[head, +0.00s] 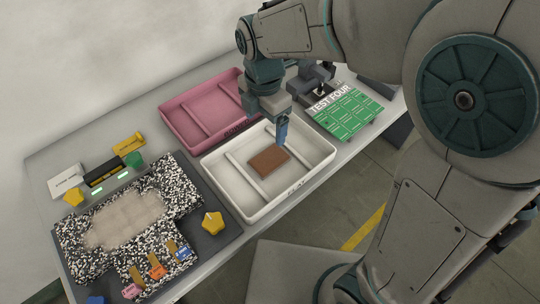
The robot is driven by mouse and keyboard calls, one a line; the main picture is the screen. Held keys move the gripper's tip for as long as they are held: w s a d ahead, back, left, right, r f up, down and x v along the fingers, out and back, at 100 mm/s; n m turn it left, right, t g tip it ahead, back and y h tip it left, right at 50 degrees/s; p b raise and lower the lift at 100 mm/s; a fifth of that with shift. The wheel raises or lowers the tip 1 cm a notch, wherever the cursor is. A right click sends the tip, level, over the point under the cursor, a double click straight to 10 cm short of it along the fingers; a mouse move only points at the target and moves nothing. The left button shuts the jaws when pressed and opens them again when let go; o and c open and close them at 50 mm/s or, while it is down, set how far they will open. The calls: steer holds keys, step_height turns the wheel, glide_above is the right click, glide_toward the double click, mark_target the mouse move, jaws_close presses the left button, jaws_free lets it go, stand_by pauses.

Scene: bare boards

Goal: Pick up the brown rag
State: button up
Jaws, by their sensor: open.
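The brown rag (268,161) is a flat rectangle lying in the middle section of the white tray (233,198). My gripper (282,135) points down over the far right part of the tray, just behind and to the right of the rag in the picture. It is open, with a blue finger showing; the other finger is hard to make out. Nothing shows between the fingers. The rag appears apart from the gripper, though the height between them is hard to judge.
A pink tray (187,98) stands behind the white tray. A green board marked TEST FOUR (346,113) is to the right. A speckled black-and-white board (75,232) with yellow pieces (212,222) and small coloured tags is at left. My arm covers the right side.

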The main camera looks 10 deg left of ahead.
glide_above(269, 158)
steer(key=f, duration=0.8)
steer(key=shift+a, duration=0.3)
steer(key=f, duration=0.3)
steer(key=shift+d+f+p, duration=0.35)
steer(key=shift+f+p, duration=0.05)
steer(key=shift+f, duration=0.7)
steer(key=shift+c, duration=0.4)
steer(key=c, duration=1)
